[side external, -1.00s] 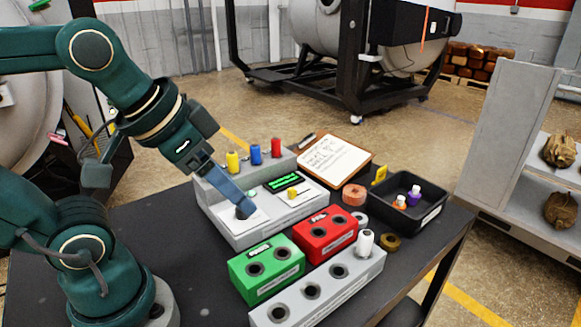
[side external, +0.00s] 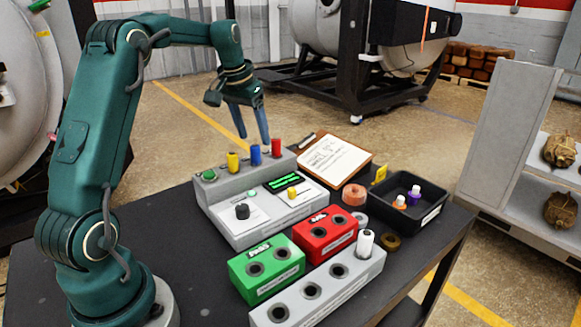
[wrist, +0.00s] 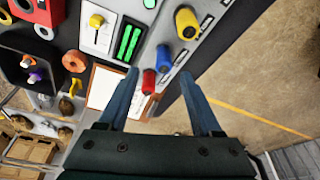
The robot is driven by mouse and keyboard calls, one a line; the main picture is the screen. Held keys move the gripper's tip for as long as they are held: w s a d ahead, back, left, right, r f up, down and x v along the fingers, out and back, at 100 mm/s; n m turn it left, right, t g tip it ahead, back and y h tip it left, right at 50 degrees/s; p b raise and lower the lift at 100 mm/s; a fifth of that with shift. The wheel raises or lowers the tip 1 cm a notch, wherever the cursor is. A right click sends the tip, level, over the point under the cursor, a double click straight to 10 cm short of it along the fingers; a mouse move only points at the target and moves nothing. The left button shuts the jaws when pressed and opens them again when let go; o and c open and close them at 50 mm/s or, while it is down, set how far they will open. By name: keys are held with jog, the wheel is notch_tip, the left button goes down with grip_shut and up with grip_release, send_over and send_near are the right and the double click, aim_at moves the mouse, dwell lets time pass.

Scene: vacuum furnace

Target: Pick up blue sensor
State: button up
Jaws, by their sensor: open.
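The blue sensor (side external: 256,155) is a small upright cylinder on the raised back ledge of the grey control box (side external: 232,232). It stands between a yellow cylinder (side external: 233,162) and a red cylinder (side external: 276,147). My gripper (side external: 254,139) points down with its two blue fingers spread, empty, just above and seemingly a little behind the blue sensor. In the wrist view the blue sensor (wrist: 164,58) lies just beyond the fingertips, roughly between them. The red cylinder (wrist: 149,82) is close to the left finger there.
A green block (side external: 266,270), a red block (side external: 325,235) and a grey holder (side external: 318,291) with a white cylinder stand in front. A black tray (side external: 432,213) with small capped items and a clipboard (side external: 335,161) are at the right.

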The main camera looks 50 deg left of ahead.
aim_at(254, 146)
jog(key=shift+s+a+f, duration=0.15)
jog(key=shift+a+f, duration=0.15)
jog(key=shift+f, duration=0.15)
jog(key=shift+x, duration=2.35)
grip_shut()
